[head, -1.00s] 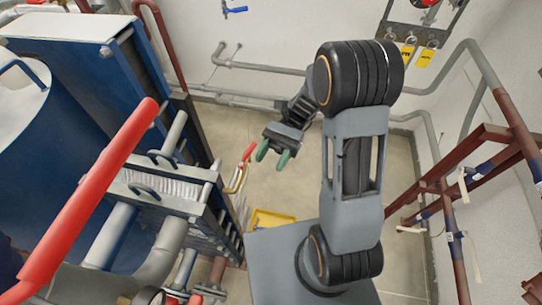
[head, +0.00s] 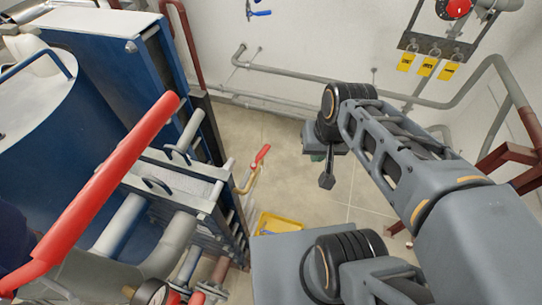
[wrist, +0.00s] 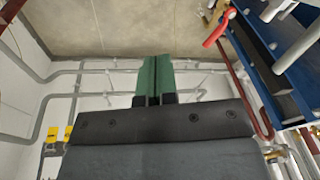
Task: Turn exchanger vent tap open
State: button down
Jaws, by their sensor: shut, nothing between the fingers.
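A small red lever handle (head: 261,154) on a yellow fitting (head: 246,181) stands out beside the plate exchanger (head: 160,180). A much larger red lever (head: 100,185) slants across the left foreground. I cannot tell for certain which handle is the vent tap. The wrist view shows a red handle (wrist: 216,28) at the upper right, by the blue frame. My gripper (wrist: 154,82) has its green fingers together with nothing between them. In the head view my gripper (head: 318,157) is mostly hidden by my wrist; it is right of the small red handle and apart from it.
A yellow tray (head: 280,222) lies on the floor right of the exchanger. Grey pipes (head: 310,72) run along the back wall. Yellow tags (head: 427,67) hang at the upper right. A brown frame (head: 515,160) stands at the right. Open floor (head: 285,180) lies between.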

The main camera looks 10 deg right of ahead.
aim_at(253, 166)
jog(key=u, duration=0.05)
jog(key=k, duration=0.35)
jog(key=u, duration=0.7)
